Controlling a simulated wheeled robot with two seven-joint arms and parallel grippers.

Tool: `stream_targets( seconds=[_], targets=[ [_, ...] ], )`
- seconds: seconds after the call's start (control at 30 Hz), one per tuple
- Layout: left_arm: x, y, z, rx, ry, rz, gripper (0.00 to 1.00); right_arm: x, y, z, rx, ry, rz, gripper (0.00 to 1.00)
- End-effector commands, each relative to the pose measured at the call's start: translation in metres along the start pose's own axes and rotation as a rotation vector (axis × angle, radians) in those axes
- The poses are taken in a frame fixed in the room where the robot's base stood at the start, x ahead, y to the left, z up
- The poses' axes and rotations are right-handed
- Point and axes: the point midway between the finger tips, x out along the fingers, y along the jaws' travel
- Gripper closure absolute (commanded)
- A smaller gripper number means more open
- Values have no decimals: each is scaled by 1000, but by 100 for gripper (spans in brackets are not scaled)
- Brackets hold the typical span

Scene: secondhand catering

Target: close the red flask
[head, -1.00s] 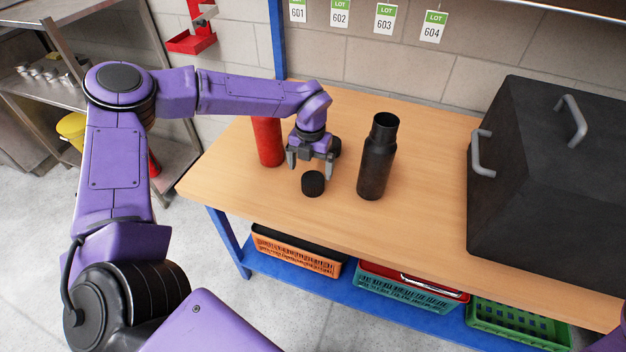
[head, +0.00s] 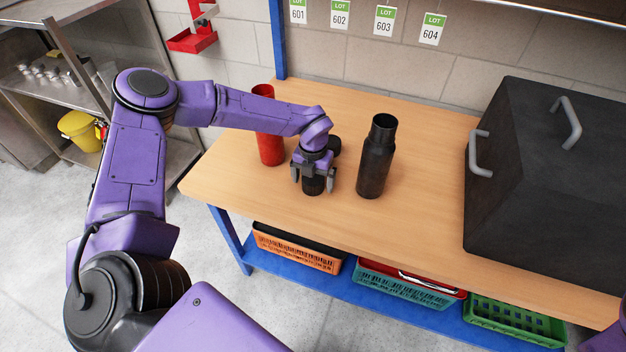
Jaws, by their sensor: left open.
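The red flask (head: 269,149) stands upright on the left part of the wooden table, partly hidden by my left forearm. My left gripper (head: 313,187) is to its right, pointing down, with its open fingers on either side of a small black cap (head: 313,185). I cannot tell whether the fingers touch the cap. A second black cap (head: 335,145) shows partly behind the gripper. A black flask (head: 376,158) stands upright to the right of the gripper, with a narrower neck at its top. My right gripper is not in view.
A large black box with grey handles (head: 550,180) fills the right of the table (head: 430,150). Orange (head: 296,250), teal (head: 405,284) and green (head: 515,322) crates sit on the blue shelf below. The table between the black flask and the box is clear.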

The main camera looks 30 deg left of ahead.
Motion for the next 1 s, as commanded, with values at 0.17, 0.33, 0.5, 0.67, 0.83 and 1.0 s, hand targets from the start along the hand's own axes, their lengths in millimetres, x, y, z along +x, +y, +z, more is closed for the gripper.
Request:
stream_targets(
  seconds=[0.17, 0.33, 0.5, 0.67, 0.83, 1.0],
  targets=[
    [0, 0, 0, 0, 0, 0, 38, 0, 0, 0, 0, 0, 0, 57],
    [0, 0, 0, 0, 0, 0, 62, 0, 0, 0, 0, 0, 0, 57],
    [-1, 0, 0, 0, 0, 0, 62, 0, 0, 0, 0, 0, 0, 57],
    [-9, 0, 0, -1, -1, -1, 62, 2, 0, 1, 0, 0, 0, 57],
    [-38, -1, -4, 1, -4, -4, 62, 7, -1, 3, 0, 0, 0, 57],
    [-82, -6, -42, 2, -7, -6, 62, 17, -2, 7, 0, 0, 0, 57]
  ],
)
